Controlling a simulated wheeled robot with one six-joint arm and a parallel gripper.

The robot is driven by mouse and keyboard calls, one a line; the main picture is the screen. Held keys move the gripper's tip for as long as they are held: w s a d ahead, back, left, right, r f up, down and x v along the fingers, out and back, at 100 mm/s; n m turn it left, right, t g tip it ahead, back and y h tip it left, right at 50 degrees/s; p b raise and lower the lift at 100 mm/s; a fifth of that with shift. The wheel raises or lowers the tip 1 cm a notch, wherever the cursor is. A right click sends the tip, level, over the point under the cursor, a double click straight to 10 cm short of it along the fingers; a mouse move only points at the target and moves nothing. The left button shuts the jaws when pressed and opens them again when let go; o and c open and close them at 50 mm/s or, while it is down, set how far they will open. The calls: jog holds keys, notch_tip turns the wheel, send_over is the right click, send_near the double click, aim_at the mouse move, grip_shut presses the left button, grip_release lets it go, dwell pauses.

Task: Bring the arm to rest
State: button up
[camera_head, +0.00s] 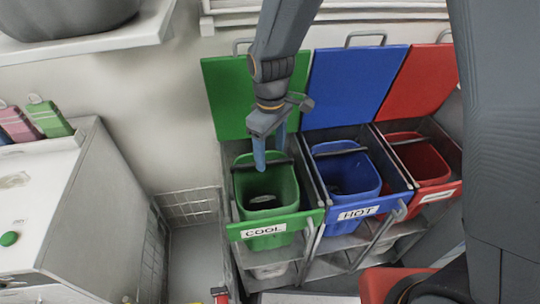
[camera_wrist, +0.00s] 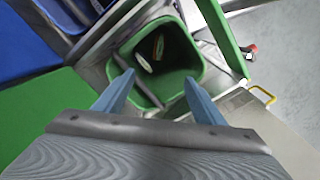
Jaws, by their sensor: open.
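My arm reaches down from the top of the head view. My gripper (camera_head: 268,160) hangs over the green bin (camera_head: 286,188) labelled COOL, with its blue fingers pointing down at the bin's mouth. In the wrist view the two fingers of my gripper (camera_wrist: 158,92) are spread apart with nothing between them. The green bin (camera_wrist: 184,84) lies beyond the fingertips there. Small items (camera_wrist: 157,47) lie inside the green bin, too small to identify. Whether the fingertips are below the bin's rim is hard to tell.
A blue bin (camera_head: 368,168) labelled HOT and a red bin (camera_head: 432,160) stand to the right, their lids raised behind them. A white cabinet (camera_head: 120,200) stands at left, with a shelf (camera_head: 90,42) above. Bare floor (camera_head: 195,262) shows between cabinet and bins.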

jog(key=s+d+r+m, duration=0.2)
jog(key=s+d+m, duration=0.1)
jog(key=d, duration=0.4)
jog(key=s+d+r+m, duration=0.2)
jog(key=d+m, duration=0.3)
jog(key=d, duration=0.3)
jog(key=s+d+r+m, duration=0.3)
jog(key=s+d+m, duration=0.1)
jog(key=d, duration=0.3)
jog(key=shift+s+d+t, duration=0.3)
jog(key=shift+s+d, duration=0.05)
jog(key=shift+s, duration=0.1)
